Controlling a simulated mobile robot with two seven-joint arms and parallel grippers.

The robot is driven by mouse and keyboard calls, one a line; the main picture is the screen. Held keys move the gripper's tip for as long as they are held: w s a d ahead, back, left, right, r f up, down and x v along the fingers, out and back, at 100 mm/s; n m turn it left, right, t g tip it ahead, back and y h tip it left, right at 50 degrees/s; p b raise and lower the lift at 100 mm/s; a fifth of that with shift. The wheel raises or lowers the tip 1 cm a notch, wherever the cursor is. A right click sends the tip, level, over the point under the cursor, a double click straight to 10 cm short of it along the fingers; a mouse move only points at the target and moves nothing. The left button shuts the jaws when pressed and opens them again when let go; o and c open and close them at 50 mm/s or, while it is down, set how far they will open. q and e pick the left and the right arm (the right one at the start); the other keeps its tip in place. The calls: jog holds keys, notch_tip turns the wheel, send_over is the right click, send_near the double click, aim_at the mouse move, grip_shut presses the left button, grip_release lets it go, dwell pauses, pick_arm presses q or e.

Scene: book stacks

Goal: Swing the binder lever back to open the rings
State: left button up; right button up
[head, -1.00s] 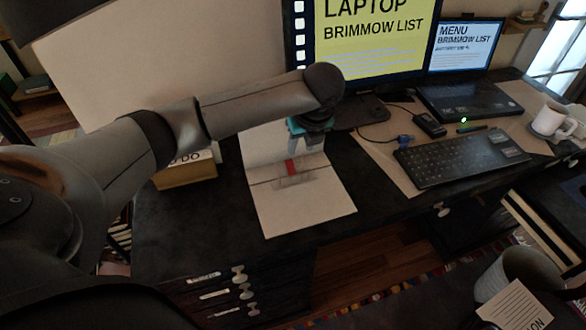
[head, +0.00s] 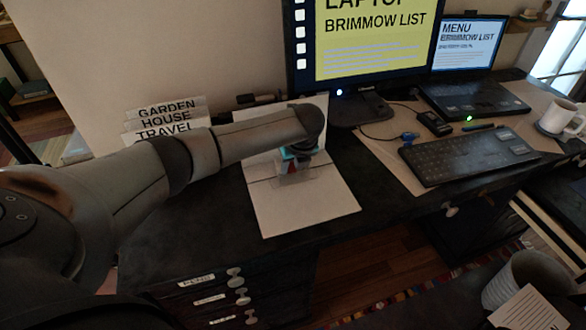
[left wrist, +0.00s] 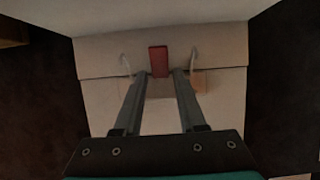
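The binder (head: 308,208) lies open on the dark desk, its pale inside facing up. My left gripper (head: 297,176) is low over its spine and hides part of it in the head view. In the left wrist view the red lever (left wrist: 159,61) stands at the middle of the spine strip (left wrist: 222,58). One thin pale ring (left wrist: 125,64) is on its left and another (left wrist: 193,57) on its right. I cannot tell whether the rings are closed. The two fingers of my left gripper (left wrist: 161,78) are apart, on either side of the lever's near end, with nothing visibly gripped. My right gripper is not shown.
A keyboard (head: 470,156), a mug (head: 557,117), a laptop (head: 478,98) and a monitor (head: 372,40) stand to the right and behind. Labelled books (head: 166,117) are at the back left. The desk's front left top (head: 190,225) is clear.

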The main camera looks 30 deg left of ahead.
pick_arm(q)
grip_shut()
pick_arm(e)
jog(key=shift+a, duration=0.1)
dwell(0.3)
pick_arm(q)
jog(key=shift+w+a+r+g+h+p, duration=0.15)
jog(key=shift+g+h+p, duration=0.15)
jog(key=shift+p, duration=0.35)
jog(key=shift+w+a+g+h, duration=0.1)
jog(key=shift+g+h, duration=0.3)
jog(key=shift+h, duration=0.1)
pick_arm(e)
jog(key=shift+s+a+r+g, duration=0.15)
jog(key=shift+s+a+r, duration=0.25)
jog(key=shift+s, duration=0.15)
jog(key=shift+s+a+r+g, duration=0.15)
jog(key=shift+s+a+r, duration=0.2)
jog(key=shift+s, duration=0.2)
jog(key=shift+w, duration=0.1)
